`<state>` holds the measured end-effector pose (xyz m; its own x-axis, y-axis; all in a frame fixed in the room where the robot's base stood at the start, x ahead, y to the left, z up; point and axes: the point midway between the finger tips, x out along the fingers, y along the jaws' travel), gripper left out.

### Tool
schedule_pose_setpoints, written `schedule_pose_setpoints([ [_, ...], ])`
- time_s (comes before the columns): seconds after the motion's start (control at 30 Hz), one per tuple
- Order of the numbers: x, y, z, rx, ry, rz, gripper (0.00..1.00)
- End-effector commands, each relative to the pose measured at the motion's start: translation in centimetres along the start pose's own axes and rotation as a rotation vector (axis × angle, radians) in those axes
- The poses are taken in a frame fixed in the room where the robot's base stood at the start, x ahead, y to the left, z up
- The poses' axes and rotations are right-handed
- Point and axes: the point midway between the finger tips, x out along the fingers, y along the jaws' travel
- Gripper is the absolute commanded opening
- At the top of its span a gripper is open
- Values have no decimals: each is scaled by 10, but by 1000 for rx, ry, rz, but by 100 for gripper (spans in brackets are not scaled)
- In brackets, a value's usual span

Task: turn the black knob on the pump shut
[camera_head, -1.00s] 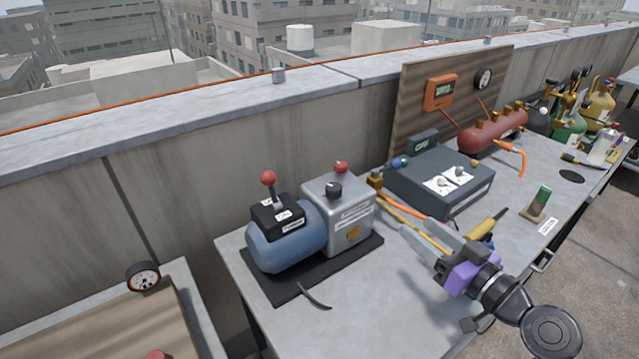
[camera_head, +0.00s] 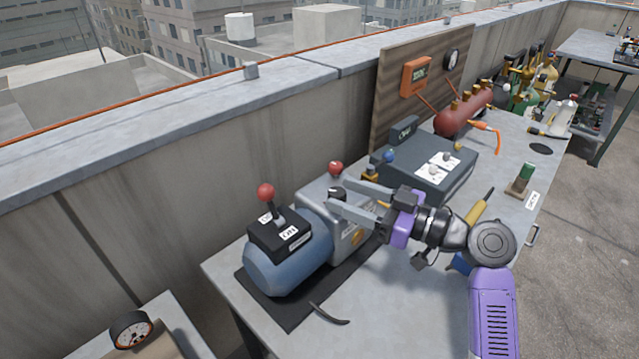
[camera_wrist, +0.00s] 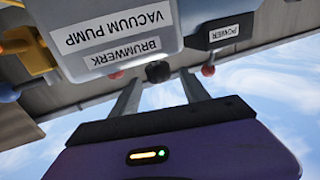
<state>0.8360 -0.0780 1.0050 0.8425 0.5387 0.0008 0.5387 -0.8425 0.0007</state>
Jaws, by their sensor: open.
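The pump, a blue cylinder (camera_head: 285,265) joined to a grey box (camera_head: 350,240), sits on a black mat on the bench. The black knob (camera_head: 336,192) stands on top of the grey box, partly hidden by my fingers. My gripper (camera_head: 338,193) is open, with one finger on each side of the knob; I cannot tell whether either touches it. In the wrist view, which is upside down, the black knob (camera_wrist: 158,72) shows between the fingertips (camera_wrist: 160,76), below the "VACUUM PUMP" label (camera_wrist: 112,34).
A red-balled lever (camera_head: 266,194) rises from the black box left of the knob. A red knob (camera_head: 335,167) stands just behind it. A dark grey unit (camera_head: 430,172) and a yellow-handled tool (camera_head: 480,207) lie to the right.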

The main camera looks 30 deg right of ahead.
Motion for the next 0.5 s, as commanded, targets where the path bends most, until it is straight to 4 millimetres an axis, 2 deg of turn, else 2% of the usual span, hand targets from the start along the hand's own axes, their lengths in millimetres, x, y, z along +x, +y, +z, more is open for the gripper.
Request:
schedule_pose_setpoints([
  [0.2, 34, 0, -2, 0, 0, -1, 53],
  [0.33, 47, 0, 0, 1, -1, 0, 53],
  [0.5, 54, 0, 0, 0, -1, 1, 53],
])
